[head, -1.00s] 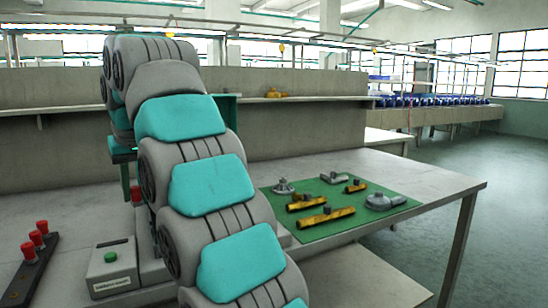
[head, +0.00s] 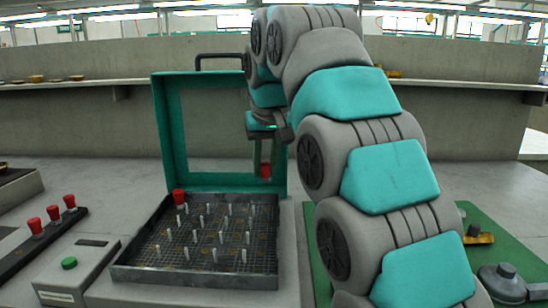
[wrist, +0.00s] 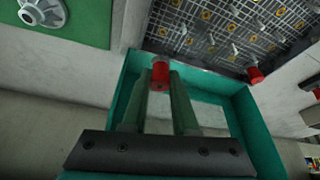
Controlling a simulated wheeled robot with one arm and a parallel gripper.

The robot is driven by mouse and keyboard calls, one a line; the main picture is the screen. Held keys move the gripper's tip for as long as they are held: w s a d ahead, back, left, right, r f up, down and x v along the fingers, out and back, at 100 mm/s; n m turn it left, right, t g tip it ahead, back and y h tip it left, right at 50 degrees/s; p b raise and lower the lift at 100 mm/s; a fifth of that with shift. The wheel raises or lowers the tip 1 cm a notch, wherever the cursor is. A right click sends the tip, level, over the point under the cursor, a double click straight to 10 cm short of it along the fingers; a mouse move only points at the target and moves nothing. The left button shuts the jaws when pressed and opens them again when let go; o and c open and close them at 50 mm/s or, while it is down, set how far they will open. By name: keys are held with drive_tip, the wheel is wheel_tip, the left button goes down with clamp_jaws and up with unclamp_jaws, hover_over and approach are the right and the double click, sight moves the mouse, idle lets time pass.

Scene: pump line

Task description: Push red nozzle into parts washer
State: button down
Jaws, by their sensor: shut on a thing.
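The parts washer (head: 168,258) is a dark tray with a wire grid and several upright pegs. Its teal frame lid (head: 172,130) stands open at the back. A red nozzle (head: 179,197) sits on a peg at the tray's back left corner; it also shows in the wrist view (wrist: 254,75). My gripper (head: 266,160) points down near the lid's right side, above the tray's back right. It is shut on another red nozzle (wrist: 161,73), held upright between the fingertips, also visible in the head view (head: 265,171). The nozzle is apart from the pegs.
A dark rack (head: 40,240) with several red nozzles lies at the left. A grey control box (head: 85,262) with a green button (head: 69,263) stands left of the washer. A green mat (head: 515,240) with metal parts is at the right. A wall with a shelf (head: 60,88) runs behind.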

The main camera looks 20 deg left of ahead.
sight(264, 207)
drive_tip(key=shift+s+f, duration=0.1)
drive_tip(key=shift+f, duration=1.05)
drive_tip(key=shift+f+b, duration=0.85)
drive_tip(key=shift+f, duration=1.15)
drive_tip(key=shift+f, duration=0.35)
drive_tip(key=c, duration=0.6)
unclamp_jaws()
drive_tip(key=shift+r, duration=0.1)
drive_tip(key=shift+p+v, duration=0.75)
drive_tip(key=shift+v, duration=2.2)
